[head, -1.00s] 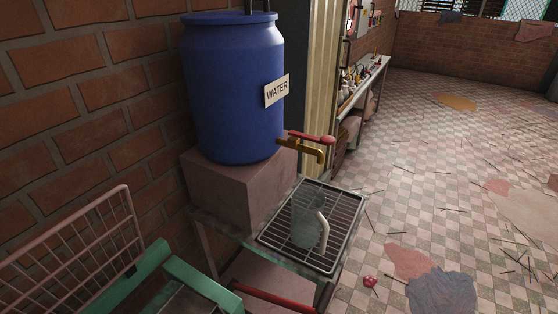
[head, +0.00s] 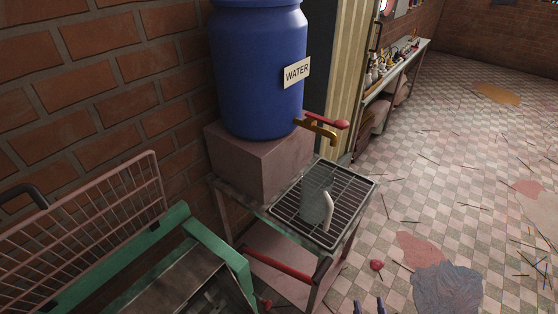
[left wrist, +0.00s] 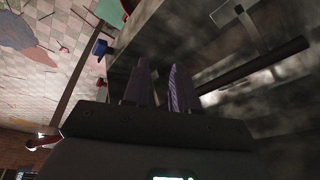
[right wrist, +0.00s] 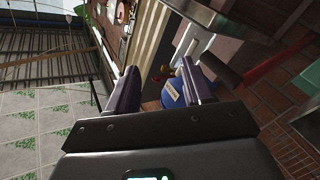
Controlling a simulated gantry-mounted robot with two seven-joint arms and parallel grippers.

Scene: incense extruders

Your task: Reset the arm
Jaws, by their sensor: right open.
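My right gripper (head: 368,306) shows only its two dark fingertips at the bottom edge of the head view, over the tiled floor. In the right wrist view its two fingers (right wrist: 160,80) stand well apart with nothing between them. My left gripper is outside the head view. In the left wrist view its fingers (left wrist: 161,75) stand a little apart, with nothing seen held between them. A clear pitcher (head: 315,206) with a pale handle stands upright on the wire rack (head: 350,185), below the brass tap (head: 318,127) with its red handle.
A blue water barrel (head: 262,75) sits on a pinkish block (head: 270,165) by the brick wall. A green-framed cart (head: 110,262) with a wire back is at lower left. A cluttered bench (head: 415,55) stands behind. Sticks and cloths litter the floor at right, which is otherwise open.

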